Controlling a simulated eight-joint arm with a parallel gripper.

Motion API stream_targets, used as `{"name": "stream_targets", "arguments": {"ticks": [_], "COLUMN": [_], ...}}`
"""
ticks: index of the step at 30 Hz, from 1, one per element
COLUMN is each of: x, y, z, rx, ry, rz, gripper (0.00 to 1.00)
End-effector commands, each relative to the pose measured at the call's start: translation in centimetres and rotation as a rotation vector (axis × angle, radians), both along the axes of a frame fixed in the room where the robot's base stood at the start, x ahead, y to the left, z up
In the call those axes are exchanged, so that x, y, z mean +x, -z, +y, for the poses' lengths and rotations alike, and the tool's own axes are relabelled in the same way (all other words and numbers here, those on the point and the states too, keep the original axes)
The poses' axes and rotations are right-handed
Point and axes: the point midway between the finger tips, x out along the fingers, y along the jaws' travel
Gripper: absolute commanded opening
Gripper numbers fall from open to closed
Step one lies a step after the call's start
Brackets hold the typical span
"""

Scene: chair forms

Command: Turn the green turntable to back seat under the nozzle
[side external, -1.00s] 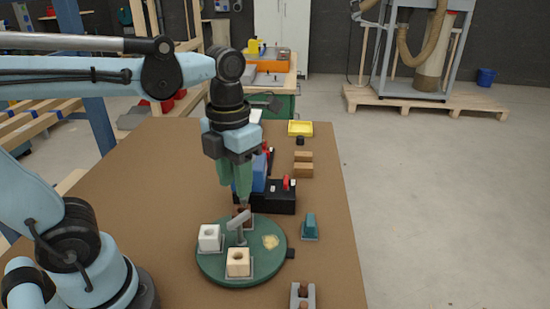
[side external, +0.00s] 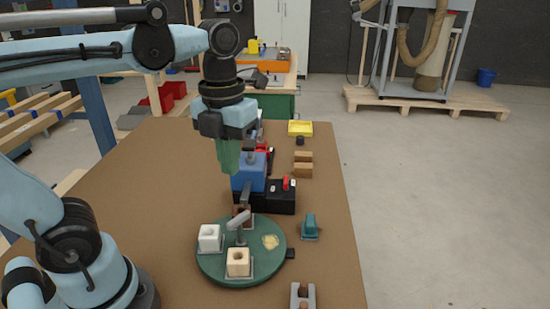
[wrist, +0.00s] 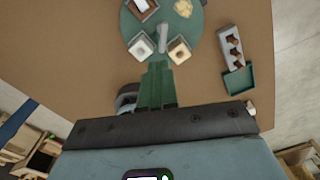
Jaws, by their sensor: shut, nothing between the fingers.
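The green turntable (side external: 215,268) lies flat on the brown table. It carries a white block (side external: 209,236) at left, a cream block (side external: 238,262) at front, a dark brown block (side external: 240,212) at back and a pale yellow patch (side external: 270,241) at right. A grey handle (side external: 237,222) stands near its middle. A blue unit (side external: 250,183) stands behind, with a dark downward part, seemingly the nozzle (side external: 246,196), above the brown block. My gripper (side external: 230,172) is shut and empty, above and behind the turntable. In the wrist view its fingers (wrist: 157,70) point toward the turntable (wrist: 135,25). Which block is the back seat I cannot tell.
A black base (side external: 270,203) with red parts sits behind the turntable. A teal piece (side external: 310,226) and a grey holder with brown pieces (side external: 302,295) stand to the right. Brown blocks (side external: 302,164) and a yellow tray (side external: 300,128) lie farther back. The table's left is clear.

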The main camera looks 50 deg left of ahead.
Motion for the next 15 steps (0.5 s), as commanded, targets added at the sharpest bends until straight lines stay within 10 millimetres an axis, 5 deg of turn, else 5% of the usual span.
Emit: {"name": "stream_targets", "arguments": {"ticks": [15], "x": [-1.1], "y": [2.6], "z": [4.1], "rx": [-0.105], "ry": [-1.438], "rz": [0.067], "gripper": [0.00]}}
